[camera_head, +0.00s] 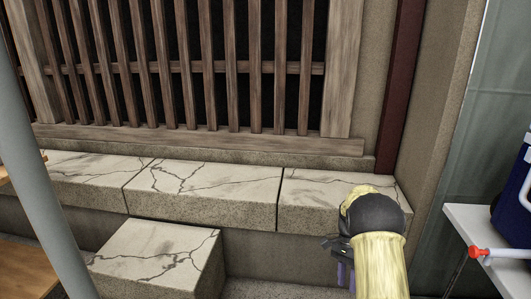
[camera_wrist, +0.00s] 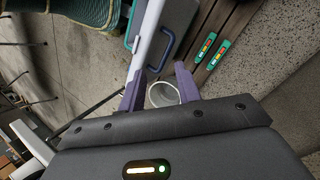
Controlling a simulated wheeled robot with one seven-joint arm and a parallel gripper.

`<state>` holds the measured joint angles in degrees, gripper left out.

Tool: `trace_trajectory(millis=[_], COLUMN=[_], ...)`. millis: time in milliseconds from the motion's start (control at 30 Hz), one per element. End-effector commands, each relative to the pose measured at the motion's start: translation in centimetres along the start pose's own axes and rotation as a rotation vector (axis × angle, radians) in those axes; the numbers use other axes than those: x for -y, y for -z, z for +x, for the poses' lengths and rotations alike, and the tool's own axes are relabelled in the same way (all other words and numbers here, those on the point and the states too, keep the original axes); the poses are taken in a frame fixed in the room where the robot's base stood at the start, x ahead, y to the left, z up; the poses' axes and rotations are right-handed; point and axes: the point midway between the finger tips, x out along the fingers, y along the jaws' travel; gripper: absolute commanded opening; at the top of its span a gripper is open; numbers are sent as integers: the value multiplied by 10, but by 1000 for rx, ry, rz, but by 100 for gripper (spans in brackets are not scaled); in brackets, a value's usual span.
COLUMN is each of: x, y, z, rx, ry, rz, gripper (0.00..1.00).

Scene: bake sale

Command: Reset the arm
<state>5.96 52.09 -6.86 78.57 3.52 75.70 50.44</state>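My gripper (camera_wrist: 160,70) shows in the wrist view with its two purple fingers spread apart. A white-rimmed round container (camera_wrist: 163,94) shows between the fingers, with no clear contact with either. I cannot tell how far below the fingers it is. In the head view my arm reaches in at the lower right, in front of the stone ledge (camera_head: 205,190). There the gripper is small and mostly hidden behind the wrist, with only a bit of purple finger showing.
A white table (camera_head: 475,222) with a blue cooler (camera_head: 510,205) stands right of my arm. A stone step (camera_head: 155,252) juts out at the lower left, near a grey pole (camera_head: 38,190). Two green items (camera_wrist: 207,48) lie on wooden planks in the wrist view.

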Motion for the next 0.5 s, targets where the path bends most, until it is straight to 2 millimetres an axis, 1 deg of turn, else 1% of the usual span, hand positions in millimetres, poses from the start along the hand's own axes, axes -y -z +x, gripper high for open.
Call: trace_trajectory(millis=[33,200,367,500], x=[-8,-30,-55,-79], y=[-11,-43,-74,-103], z=[-8,-21,-28,-29], rx=[-22,-106,-201,-296], ry=[29,119,190,242], rz=[-52,-242,-423,-583], gripper=[33,33,33,33])
